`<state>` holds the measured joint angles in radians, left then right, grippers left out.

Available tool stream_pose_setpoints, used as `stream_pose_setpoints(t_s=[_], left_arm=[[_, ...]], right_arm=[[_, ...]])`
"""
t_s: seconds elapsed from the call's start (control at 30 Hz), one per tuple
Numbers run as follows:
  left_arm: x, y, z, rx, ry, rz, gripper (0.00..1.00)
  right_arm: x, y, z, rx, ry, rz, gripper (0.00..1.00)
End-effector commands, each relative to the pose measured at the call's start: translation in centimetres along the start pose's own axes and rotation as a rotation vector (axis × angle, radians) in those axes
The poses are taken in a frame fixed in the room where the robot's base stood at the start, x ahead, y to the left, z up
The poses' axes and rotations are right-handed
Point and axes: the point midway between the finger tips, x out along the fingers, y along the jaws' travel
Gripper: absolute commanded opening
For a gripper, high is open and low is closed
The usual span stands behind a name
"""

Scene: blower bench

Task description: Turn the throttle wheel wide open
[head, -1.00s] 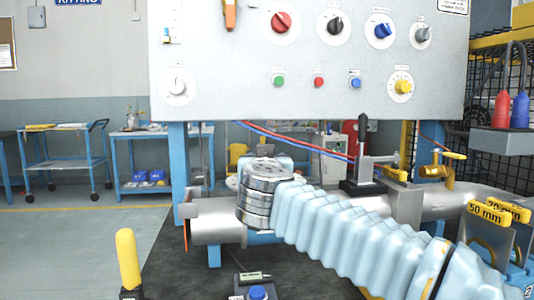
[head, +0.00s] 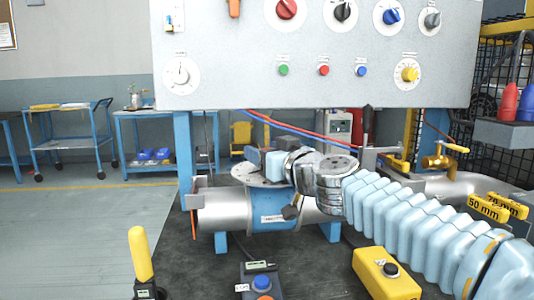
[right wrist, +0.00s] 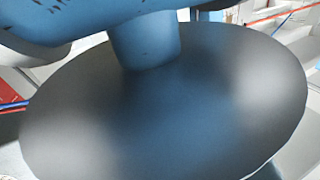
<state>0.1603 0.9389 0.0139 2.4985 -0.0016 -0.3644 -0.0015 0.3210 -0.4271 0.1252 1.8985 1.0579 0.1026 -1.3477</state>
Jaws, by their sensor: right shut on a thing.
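The throttle wheel (head: 248,180) shows as a flat grey disc on top of the blue middle part of a metal pipe (head: 226,207). My right gripper (head: 254,158) is at the wheel's top, shut on its blue grip. The wrist and chrome joints lie to the right and hide part of the wheel's right side. In the right wrist view the grey disc (right wrist: 215,110) fills most of the picture, with a blue stem (right wrist: 145,40) standing on it; the fingertips are hard to make out. How far the wheel is turned I cannot tell. My left gripper is not in view.
The control panel (head: 220,75) with knobs and buttons hangs above. On the dark bench stand a yellow-handled lever (head: 141,255), a small box with a blue button (head: 262,283) and a yellow box (head: 386,275). A brass valve (head: 440,161) sits behind my forearm.

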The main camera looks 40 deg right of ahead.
Motion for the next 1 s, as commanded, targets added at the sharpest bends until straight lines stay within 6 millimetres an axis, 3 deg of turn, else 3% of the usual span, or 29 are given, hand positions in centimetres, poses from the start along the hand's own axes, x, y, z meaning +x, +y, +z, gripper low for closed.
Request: stream_pose_setpoints(t_s=[0.47,0.7,1.0], left_arm=[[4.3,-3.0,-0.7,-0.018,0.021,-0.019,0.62],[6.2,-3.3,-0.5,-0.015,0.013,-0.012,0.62],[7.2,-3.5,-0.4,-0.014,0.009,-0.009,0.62]], right_arm=[[0.0,-0.6,0.8,0.001,0.0,-0.341,0.28],[-0.1,-0.9,0.5,0.002,-0.001,-0.507,0.28],[-0.2,-1.1,0.3,0.001,-0.003,-0.622,0.28]])
